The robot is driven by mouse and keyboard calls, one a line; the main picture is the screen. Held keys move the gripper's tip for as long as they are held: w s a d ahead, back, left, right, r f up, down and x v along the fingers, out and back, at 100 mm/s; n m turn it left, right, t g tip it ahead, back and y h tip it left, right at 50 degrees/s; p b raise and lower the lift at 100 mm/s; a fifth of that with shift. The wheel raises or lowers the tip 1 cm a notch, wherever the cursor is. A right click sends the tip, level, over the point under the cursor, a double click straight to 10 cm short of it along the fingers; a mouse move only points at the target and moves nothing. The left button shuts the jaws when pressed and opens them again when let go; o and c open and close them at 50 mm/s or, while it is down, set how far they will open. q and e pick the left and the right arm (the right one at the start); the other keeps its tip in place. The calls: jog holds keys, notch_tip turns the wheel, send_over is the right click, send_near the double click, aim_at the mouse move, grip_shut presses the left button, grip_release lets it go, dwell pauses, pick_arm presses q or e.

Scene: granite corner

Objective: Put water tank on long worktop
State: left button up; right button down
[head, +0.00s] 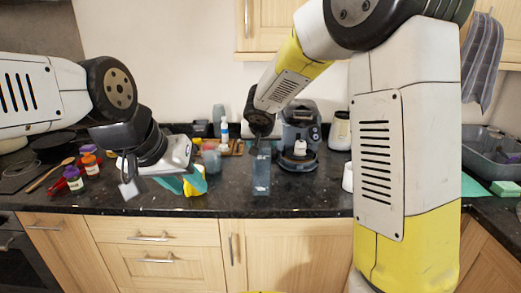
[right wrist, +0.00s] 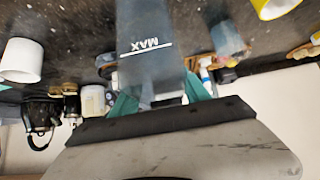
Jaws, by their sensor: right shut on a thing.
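The water tank (head: 261,172) is a clear blue-grey container over the dark worktop (head: 225,203), near the middle of the head view. In the right wrist view the tank (right wrist: 148,35) shows a white MAX line, upside down. My right gripper (head: 262,146) is shut on the tank's upper end; its teal fingers (right wrist: 156,100) flank it in the wrist view. The tank looks upright. I cannot tell if its base touches the worktop. My left gripper (head: 183,183) is at the left, its teal fingers apart, close to a yellow mug (head: 196,190). It seems empty.
A coffee machine (head: 301,125) with a white cup (head: 300,148) stands behind right of the tank. A white mug (head: 347,178) is partly hidden by my right arm. Spice jars (head: 91,163) stand at left, a sink (head: 488,152) at right. Worktop in front of the tank is clear.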

jog(key=shift+w+r+x, duration=0.1)
jog(key=shift+x, duration=1.35)
jog(key=shift+w+r+x, duration=0.1)
jog(key=shift+x, duration=1.35)
jog(key=shift+a+f, duration=0.1)
jog(key=shift+a, duration=0.05)
jog(key=c, duration=0.5)
grip_release()
jog(key=shift+f, duration=0.15)
